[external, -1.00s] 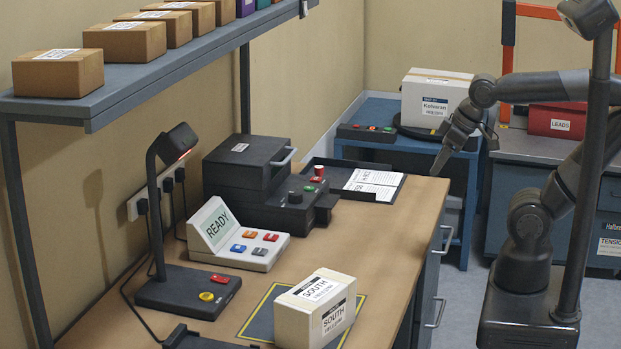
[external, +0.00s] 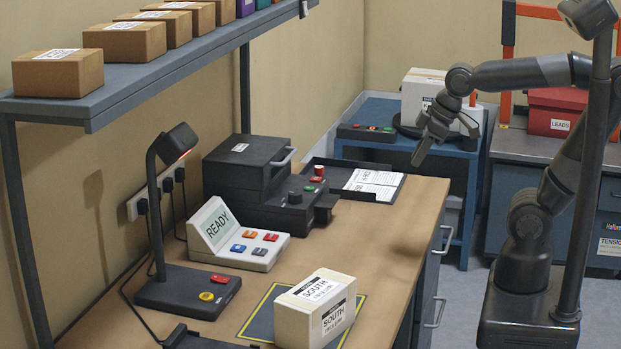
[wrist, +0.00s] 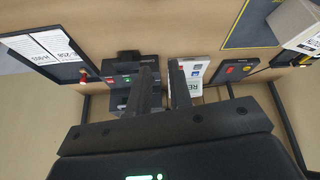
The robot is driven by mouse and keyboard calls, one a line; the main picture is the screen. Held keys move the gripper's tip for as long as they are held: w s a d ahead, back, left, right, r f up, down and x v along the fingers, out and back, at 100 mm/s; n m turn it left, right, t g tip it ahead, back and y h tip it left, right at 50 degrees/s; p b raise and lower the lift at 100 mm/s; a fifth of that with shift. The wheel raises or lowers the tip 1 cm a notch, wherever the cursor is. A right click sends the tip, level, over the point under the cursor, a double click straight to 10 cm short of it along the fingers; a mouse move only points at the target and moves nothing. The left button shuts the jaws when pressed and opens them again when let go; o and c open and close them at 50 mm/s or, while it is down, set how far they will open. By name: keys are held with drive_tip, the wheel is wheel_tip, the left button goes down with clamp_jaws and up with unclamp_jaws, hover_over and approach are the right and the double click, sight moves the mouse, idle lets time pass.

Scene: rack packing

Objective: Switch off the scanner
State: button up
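The scanner (external: 188,290) appears to be the dark lamp-like device at the left of the bench. Its head (external: 177,142) glows red underneath, on a bent post. Its base carries a round yellow button (external: 206,296) and a red button (external: 220,279). The base also shows at the right in the wrist view (wrist: 232,75), with the red and yellow spots visible.
A READY terminal (external: 213,225) with coloured buttons and a dark printer-like machine (external: 240,165) stand behind the scanner. A white SOUTH box (external: 315,305) sits on a yellow-edged mat (external: 262,315). A shelf (external: 150,85) with boxes overhangs the left. The bench's right side is clear.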

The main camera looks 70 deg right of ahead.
drive_tip(key=w+a+n, duration=0.1)
drive_tip(key=w, duration=0.1)
drive_tip(key=w+a+n, duration=0.1)
drive_tip(key=w+a, duration=0.1)
drive_tip(key=w, duration=0.1)
drive_tip(key=w+a+r+n+y, duration=0.1)
drive_tip(key=w, duration=0.2)
drive_tip(key=shift+w+a+n+g, duration=0.2)
drive_tip(key=shift+a+n+g, duration=0.1)
drive_tip(key=shift+g, duration=0.1)
clamp_jaws()
drive_tip(key=w+a+f+n+g+y, duration=0.1)
drive_tip(key=w+a+f+n+y, duration=0.1)
drive_tip(key=w+a, duration=0.4)
drive_tip(key=w+a+f+n+g+y, duration=0.1)
drive_tip(key=w+a+f+n+y, duration=0.2)
drive_tip(key=w, duration=1)
drive_tip(key=w+a+f+n+g+y, duration=0.1)
drive_tip(key=w+a+f+n+y, duration=0.1)
drive_tip(key=w+a+f+n, duration=0.2)
drive_tip(key=w+a+n, duration=0.3)
drive_tip(key=w+a, duration=0.1)
drive_tip(key=w, duration=0.2)
drive_tip(key=shift+a+f+n+y, duration=0.3)
drive_tip(key=shift+a+y, duration=0.05)
drive_tip(key=shift+y, duration=0.05)
